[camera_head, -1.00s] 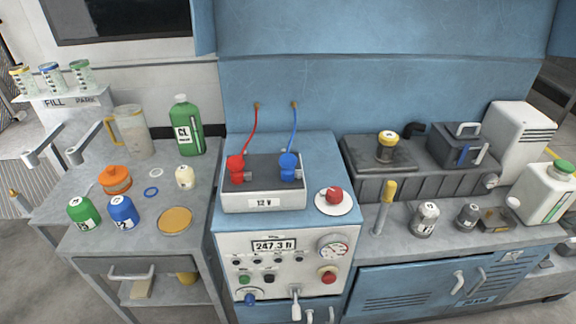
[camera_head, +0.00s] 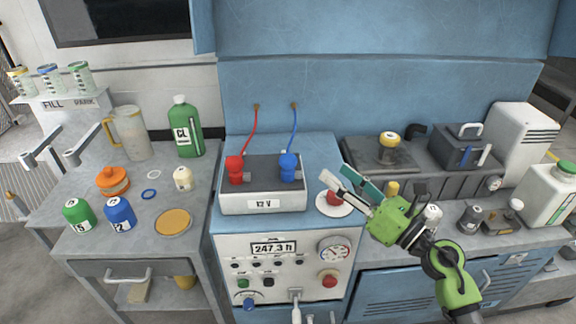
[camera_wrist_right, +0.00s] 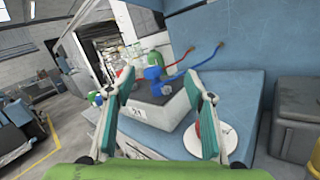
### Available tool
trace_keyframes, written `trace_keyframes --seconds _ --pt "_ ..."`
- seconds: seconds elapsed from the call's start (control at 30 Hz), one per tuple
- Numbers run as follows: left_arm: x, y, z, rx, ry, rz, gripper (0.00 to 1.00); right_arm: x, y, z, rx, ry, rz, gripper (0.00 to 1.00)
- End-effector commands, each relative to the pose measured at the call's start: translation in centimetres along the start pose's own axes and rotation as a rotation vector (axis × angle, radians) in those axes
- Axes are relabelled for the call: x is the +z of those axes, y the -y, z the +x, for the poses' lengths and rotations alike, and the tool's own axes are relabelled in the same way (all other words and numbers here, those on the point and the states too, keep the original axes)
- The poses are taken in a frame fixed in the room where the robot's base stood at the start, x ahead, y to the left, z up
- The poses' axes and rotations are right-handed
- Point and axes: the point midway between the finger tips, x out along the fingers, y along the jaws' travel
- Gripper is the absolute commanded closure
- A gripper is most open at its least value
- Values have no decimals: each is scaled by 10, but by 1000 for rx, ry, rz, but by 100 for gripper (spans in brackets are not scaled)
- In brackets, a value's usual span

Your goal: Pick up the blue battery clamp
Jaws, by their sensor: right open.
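The blue battery clamp (camera_head: 288,167) sits on the right terminal of the 12 V battery box (camera_head: 262,203), with a blue cable running up to the wall. The red clamp (camera_head: 235,170) sits on the left terminal. My right gripper (camera_head: 337,178) is open and empty, to the right of the blue clamp and apart from it, above the red button. In the right wrist view the blue clamp (camera_wrist_right: 153,73) shows ahead, between and beyond the open fingers (camera_wrist_right: 160,105). My left gripper is not in view.
A red button on a white disc (camera_head: 334,198) lies right of the battery, partly behind my right gripper. A control panel (camera_head: 285,262) is below. A side table (camera_head: 120,232) with bottles and a jug stands at left.

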Motion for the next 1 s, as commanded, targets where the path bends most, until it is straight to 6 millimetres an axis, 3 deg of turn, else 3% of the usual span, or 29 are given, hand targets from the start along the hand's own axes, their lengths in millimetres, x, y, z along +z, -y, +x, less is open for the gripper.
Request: trace_keyframes --seconds 0.1,0.23,0.37,0.6,1.0 --pt "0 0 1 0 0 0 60 -8 -10 4 65 -118 -236 51" --pt "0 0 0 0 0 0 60 -14 -11 6 92 -180 -343 51" --pt "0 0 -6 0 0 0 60 -16 -13 22 95 -186 -354 51" --pt "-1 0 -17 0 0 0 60 -26 -16 68 95 -185 -349 51" --pt "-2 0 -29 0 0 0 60 -32 -17 108 94 -185 -346 51"
